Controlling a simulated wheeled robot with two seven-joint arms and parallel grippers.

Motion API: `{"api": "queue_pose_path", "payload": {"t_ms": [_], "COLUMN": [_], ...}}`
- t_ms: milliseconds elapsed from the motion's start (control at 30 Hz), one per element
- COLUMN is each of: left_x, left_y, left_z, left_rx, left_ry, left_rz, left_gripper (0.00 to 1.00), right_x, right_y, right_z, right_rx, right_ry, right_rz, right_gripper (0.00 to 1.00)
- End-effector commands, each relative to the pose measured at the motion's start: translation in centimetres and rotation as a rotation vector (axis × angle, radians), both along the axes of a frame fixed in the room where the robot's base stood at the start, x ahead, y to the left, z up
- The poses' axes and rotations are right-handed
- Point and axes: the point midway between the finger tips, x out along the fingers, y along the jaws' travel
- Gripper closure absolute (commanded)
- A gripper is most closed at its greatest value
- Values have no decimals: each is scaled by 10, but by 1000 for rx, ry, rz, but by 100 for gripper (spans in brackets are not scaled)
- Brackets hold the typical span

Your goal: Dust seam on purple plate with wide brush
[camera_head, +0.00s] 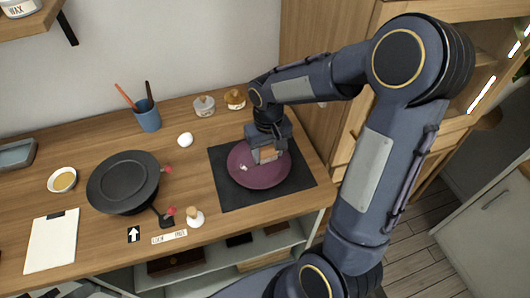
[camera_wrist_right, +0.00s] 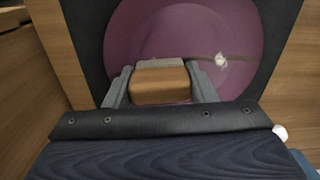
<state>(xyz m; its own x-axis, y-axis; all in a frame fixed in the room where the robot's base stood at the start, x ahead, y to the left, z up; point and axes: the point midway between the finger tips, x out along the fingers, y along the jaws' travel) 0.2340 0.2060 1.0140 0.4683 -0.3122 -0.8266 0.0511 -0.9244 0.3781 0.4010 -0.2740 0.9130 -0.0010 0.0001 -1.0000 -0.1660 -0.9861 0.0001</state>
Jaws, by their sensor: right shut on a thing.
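The purple plate (camera_head: 262,180) lies on a dark mat on the wooden counter, and it fills much of the right wrist view (camera_wrist_right: 150,35). A dark seam line (camera_wrist_right: 240,58) runs across its right part there, with a small whitish spot (camera_wrist_right: 221,60) on it. My right gripper (camera_head: 268,152) is over the plate, shut on the wide brush (camera_wrist_right: 162,84), a block with a tan wooden body and a grey edge facing the plate. Whether the brush touches the plate I cannot tell. My left gripper is not in view.
The dark mat (camera_head: 232,200) surrounds the plate. A black round turntable (camera_head: 124,180) stands to the left. A blue cup (camera_head: 148,117) with brushes, two small jars (camera_head: 204,106), a bowl (camera_head: 62,180), a white clipboard (camera_head: 50,243) and a small bottle (camera_head: 195,217) stand around. A wooden cabinet (camera_head: 318,90) rises at right.

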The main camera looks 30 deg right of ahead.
Motion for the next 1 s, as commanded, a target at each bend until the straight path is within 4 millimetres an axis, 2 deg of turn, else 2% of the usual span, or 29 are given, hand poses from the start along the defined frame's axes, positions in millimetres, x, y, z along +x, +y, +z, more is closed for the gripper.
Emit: {"api": "queue_pose_path", "payload": {"t_ms": [233,567,1000], "left_x": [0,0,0], "left_y": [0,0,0], "left_z": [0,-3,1], "left_rx": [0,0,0], "left_ry": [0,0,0], "left_rz": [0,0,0], "left_gripper": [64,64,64], "right_x": [4,-8,-2], "right_y": [-4,0,-3], "right_z": [-1,-3,1], "right_rx": [0,0,0], "right_ry": [-1,2,1], "right_rz": [0,2,0], "right_gripper": [68,68,68]}}
